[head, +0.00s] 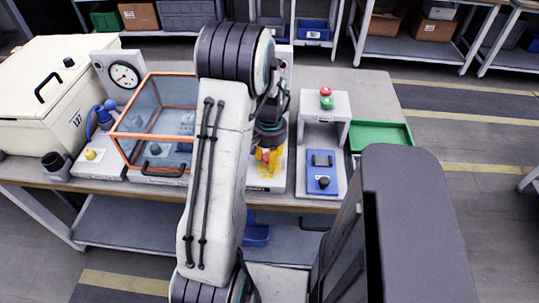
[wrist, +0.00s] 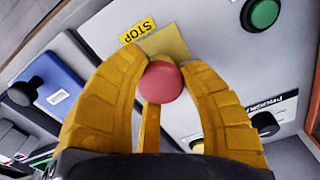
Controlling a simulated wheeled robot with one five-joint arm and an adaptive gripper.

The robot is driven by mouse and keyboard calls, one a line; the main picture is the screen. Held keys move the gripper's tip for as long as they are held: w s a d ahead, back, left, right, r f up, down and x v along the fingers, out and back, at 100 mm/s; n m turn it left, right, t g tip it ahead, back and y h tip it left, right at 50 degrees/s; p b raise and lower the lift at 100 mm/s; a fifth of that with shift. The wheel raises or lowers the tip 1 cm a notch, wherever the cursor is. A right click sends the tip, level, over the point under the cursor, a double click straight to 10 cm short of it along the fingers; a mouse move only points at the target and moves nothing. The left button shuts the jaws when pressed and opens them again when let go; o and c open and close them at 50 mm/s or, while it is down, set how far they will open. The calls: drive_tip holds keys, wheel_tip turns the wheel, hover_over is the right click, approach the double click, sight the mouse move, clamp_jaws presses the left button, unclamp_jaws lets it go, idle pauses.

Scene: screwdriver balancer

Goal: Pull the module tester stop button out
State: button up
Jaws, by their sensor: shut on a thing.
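The red stop button (wrist: 160,82) shows in the wrist view as a round cap in front of a yellow plate, beside a yellow STOP label (wrist: 138,31). My gripper (wrist: 157,75) has its yellow fingers on both sides of the cap and is shut on it. The light grey panel (wrist: 215,60) of the module tester lies behind. In the head view my gripper (head: 268,160) is low over a white unit at the bench front, and my arm and fingers hide the button.
The panel also has a green button (wrist: 263,13) and a black knob (wrist: 264,124). In the head view, an orange-framed clear box (head: 152,110) stands left of my arm. A white stand with red and green buttons (head: 326,97) and a green tray (head: 383,135) are at right.

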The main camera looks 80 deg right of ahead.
drive_tip(key=c, duration=0.4)
drive_tip(key=shift+o, duration=0.2)
drive_tip(key=shift+d+r+p, duration=0.1)
drive_tip(key=shift+r+p, duration=0.2)
drive_tip(key=shift+r, duration=0.25)
idle(0.3)
drive_tip(key=o, duration=1.3)
drive_tip(key=shift+r, duration=0.1)
drive_tip(key=shift+r+p, duration=0.3)
drive_tip(key=shift+r+p, duration=2.1)
drive_tip(key=shift+r, duration=0.8)
